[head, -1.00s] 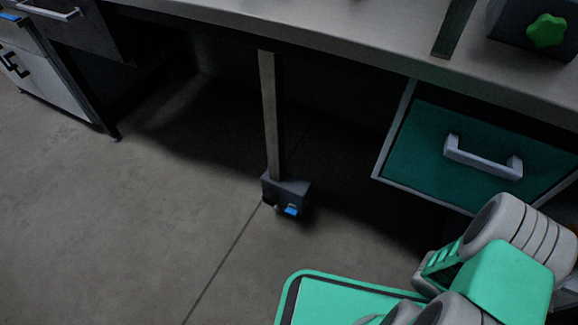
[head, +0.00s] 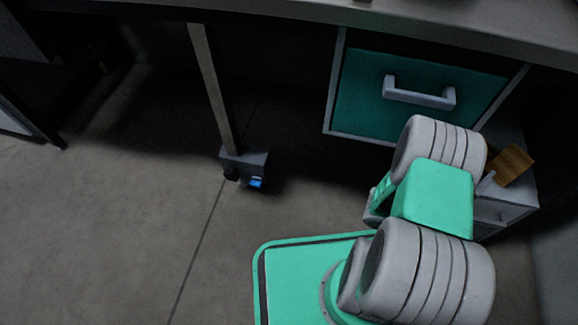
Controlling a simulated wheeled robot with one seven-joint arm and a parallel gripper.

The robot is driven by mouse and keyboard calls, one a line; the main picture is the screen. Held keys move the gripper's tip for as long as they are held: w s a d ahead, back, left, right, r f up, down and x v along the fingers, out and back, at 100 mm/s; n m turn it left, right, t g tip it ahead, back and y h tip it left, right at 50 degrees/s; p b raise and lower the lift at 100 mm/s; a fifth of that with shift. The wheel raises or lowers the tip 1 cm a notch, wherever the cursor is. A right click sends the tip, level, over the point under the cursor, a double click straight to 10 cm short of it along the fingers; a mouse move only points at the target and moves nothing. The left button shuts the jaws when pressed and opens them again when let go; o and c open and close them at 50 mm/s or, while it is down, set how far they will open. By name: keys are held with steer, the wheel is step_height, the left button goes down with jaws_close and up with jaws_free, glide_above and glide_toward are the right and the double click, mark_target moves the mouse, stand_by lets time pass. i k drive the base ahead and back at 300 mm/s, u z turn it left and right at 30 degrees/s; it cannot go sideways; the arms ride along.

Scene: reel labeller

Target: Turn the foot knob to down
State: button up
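The foot knob (head: 256,183) is a small blue piece on the front of a dark grey block (head: 246,162). The block sits at the bottom of a grey table leg (head: 212,90), near the floor. The knob is small and dim, so I cannot tell which way it is turned. My arm's grey and green links show at the lower right, apart from the knob. My gripper is not in view.
A teal drawer (head: 362,100) with a grey handle (head: 418,93) hangs under the worktop (head: 300,10). A brown block (head: 514,165) lies on a grey low unit (head: 518,197) at the right. The floor (head: 130,220) left of and before the leg is clear.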

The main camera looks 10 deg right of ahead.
mark_target(232, 175)
steer(key=u, duration=1.05)
steer(key=k, duration=0.1)
steer(key=u, duration=0.05)
